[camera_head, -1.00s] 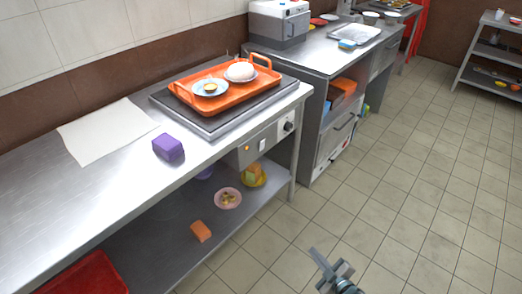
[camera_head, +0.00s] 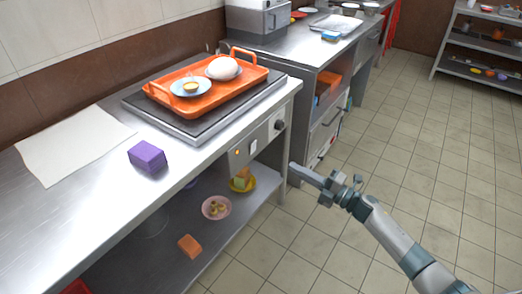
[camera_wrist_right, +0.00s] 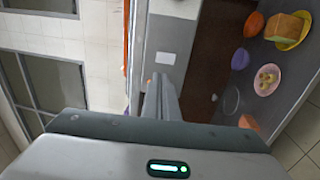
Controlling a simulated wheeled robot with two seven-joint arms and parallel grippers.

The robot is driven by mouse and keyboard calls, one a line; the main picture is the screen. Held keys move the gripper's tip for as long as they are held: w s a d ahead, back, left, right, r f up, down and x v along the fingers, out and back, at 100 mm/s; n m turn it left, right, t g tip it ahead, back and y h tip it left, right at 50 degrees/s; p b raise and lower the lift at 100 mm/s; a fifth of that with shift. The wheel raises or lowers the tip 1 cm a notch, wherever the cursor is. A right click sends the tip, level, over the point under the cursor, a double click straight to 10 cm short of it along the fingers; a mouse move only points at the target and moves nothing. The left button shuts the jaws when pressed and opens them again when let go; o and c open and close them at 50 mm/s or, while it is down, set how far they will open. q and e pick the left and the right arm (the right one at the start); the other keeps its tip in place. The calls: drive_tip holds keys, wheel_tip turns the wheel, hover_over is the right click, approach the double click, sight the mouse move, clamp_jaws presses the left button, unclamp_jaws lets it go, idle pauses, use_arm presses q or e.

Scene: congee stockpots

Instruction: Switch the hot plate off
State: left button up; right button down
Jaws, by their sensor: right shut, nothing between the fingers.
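The hot plate (camera_head: 195,132) is a dark flat slab on the steel counter, with an orange tray on it. Its grey control panel on the counter front carries a white switch (camera_head: 253,146), a dark round knob (camera_head: 280,125) and a lit orange lamp (camera_head: 238,152). The white switch also shows in the right wrist view (camera_wrist_right: 165,58), just beyond my fingertips. My right gripper (camera_head: 296,168) is shut and empty, in front of the counter, right of and a little below the switch, apart from it. My left gripper is not in view.
The orange tray (camera_head: 215,99) holds a plate with a white bun and a blue plate with a small bowl. A purple block (camera_head: 147,157) and a white sheet (camera_head: 70,143) lie on the counter. The lower shelf (camera_head: 150,237) holds several items. The tiled floor at right is clear.

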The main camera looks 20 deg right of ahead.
sight(254, 144)
drive_tip(key=shift+w, duration=0.1)
